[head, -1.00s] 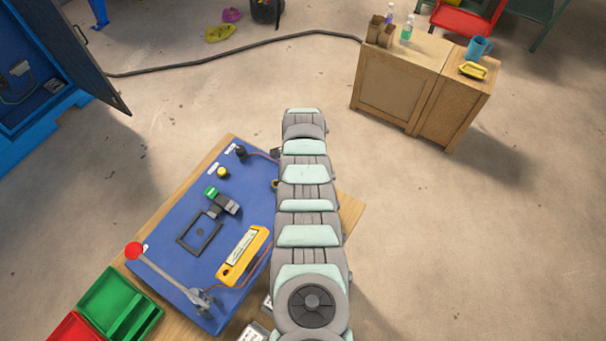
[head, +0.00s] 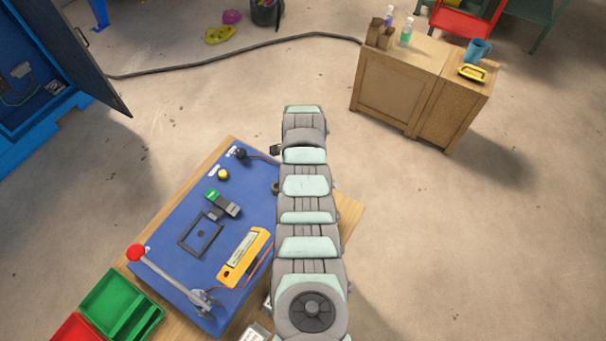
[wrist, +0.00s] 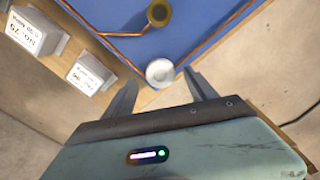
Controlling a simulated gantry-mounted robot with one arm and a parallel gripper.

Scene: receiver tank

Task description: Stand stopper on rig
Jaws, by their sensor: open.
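The rig is a blue board (head: 186,225) on a wooden table, its right part hidden by my arm. In the wrist view, a round silver-white piece (wrist: 160,72), possibly the stopper, is seen from above at a corner of the blue board (wrist: 150,45). My gripper (wrist: 160,80) is open, with one finger to each side of this piece in the picture. I cannot tell the height between them or any contact. A brassy round fitting (wrist: 158,12) lies beyond it. The head view hides my gripper behind the arm.
The board carries a red-knobbed lever (head: 170,275), a yellow gauge (head: 244,257), a black frame (head: 201,235) and a yellow knob (head: 223,174). A green bin (head: 120,304) is at the table's left. Copper lines cross the board.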

